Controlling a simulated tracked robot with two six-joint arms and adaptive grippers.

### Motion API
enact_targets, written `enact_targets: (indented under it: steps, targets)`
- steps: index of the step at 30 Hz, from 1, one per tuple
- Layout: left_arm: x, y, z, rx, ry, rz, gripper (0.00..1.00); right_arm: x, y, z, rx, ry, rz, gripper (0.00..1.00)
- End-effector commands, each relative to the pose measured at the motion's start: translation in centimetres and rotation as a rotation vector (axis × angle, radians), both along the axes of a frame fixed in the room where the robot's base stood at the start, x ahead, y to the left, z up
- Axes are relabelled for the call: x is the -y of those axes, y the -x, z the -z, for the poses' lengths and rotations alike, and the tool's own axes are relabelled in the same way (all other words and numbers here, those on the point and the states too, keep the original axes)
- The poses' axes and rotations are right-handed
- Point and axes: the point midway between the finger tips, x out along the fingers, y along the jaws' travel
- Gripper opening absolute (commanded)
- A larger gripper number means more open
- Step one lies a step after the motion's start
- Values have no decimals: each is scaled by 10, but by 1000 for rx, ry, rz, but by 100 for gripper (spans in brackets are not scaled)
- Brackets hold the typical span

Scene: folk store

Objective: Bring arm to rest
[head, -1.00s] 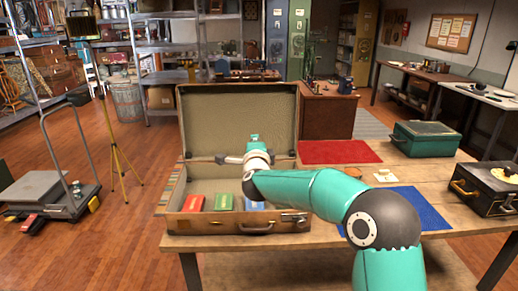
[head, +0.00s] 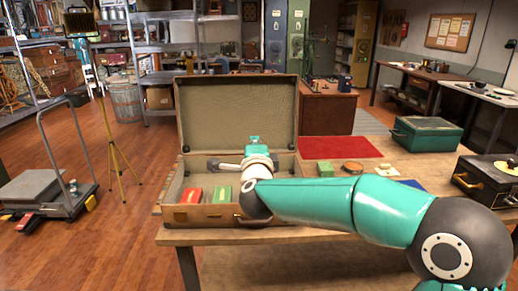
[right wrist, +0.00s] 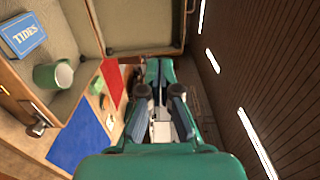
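My right gripper (head: 253,140) is over the open suitcase (head: 238,222), in front of its raised lid. Its arm reaches in from the right. In the right wrist view the right gripper (right wrist: 159,70) has its fingertips close together, and nothing shows between them. The right wrist view also shows a blue book (right wrist: 23,36) marked TIDES and a green-and-white mug (right wrist: 55,75) in the case. My left gripper is not in view.
The table holds a red mat (head: 338,148), a partly hidden blue mat (right wrist: 78,140), a small green box (head: 325,169), a round brown item (head: 353,167), a green case (head: 427,133) and a black record player (head: 488,177). A cart (head: 42,195) and yellow tripod (head: 122,170) stand left.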

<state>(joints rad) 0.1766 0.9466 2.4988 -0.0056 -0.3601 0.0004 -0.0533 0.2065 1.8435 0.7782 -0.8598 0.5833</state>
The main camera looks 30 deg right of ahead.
Motion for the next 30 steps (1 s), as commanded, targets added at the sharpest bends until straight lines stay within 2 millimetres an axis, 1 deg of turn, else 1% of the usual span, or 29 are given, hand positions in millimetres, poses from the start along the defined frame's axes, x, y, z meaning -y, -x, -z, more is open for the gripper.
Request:
enact_targets:
  steps: [1,5,17,20,23,26,29,30]
  targets:
    - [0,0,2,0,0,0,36,-2,3,1,1,0,-1,0]
    - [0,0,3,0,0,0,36,-4,7,0,0,0,-1,0]
    - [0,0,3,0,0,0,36,-4,7,0,0,0,0,0]
    - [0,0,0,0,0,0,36,0,7,0,-4,0,7,0]
    - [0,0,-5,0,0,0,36,2,-1,18,-45,2,11,0]
    - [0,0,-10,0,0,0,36,1,-11,58,-129,5,8,0]
    - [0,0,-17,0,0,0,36,-8,-17,118,-257,26,-24,0]
    - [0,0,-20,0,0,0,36,-15,-17,146,-316,40,-50,0]
